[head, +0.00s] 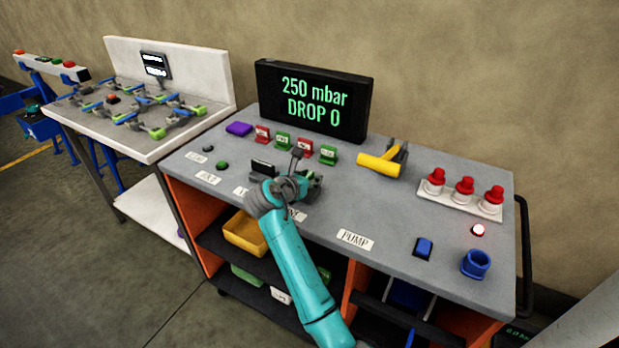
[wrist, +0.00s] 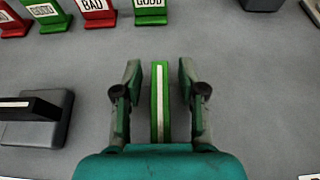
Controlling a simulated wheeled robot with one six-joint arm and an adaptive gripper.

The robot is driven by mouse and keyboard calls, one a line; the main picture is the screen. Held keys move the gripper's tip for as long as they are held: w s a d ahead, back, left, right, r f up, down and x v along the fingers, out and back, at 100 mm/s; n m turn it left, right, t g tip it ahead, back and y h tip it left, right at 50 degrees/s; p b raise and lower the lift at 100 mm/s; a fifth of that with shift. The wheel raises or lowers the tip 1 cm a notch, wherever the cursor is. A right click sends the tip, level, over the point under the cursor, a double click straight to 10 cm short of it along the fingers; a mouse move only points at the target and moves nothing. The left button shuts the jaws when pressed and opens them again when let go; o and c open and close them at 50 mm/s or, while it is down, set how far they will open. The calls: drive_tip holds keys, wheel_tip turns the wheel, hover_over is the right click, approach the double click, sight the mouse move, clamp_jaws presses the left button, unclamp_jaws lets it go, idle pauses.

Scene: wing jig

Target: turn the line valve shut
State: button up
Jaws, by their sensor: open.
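A green upright handle with a white stripe along its top (wrist: 166,110), which looks like the line valve's handle, stands between my fingers in the wrist view. My gripper (wrist: 160,78) is open, one finger on each side of the handle, with a visible gap on both sides. In the head view my gripper (head: 297,182) is low over the middle of the bench and hides most of this handle and part of its label. A similar black handle (wrist: 30,107) with a white stripe sits on a grey block to the left.
The display (head: 313,103) reads 250 mbar, DROP 0. Red and green GOOD/BAD tags (wrist: 98,16) stand behind. A yellow-handled tool (head: 379,165), red-capped fittings (head: 464,188), a blue switch (head: 423,247) and a blue cup (head: 476,263) are at right. The bench between the handles is clear.

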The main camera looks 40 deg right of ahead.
clamp_jaws()
drive_tip(key=m+g, duration=0.1)
drive_tip(key=g, duration=0.1)
drive_tip(key=m+g, duration=0.2)
drive_tip(key=s+m+g, duration=0.1)
drive_tip(key=m+g, duration=0.1)
drive_tip(key=shift+h, duration=0.4)
drive_tip(key=shift+s+m+g+y, duration=0.2)
drive_tip(key=shift+m+g+y, duration=0.1)
drive_tip(key=shift+m+g, duration=0.7)
drive_tip(key=shift+s+m+g+y, duration=0.2)
drive_tip(key=shift+m+g+y, duration=0.1)
drive_tip(key=shift+m+g, duration=0.65)
drive_tip(key=shift+a+g, duration=0.1)
drive_tip(key=shift+g, duration=0.15)
unclamp_jaws()
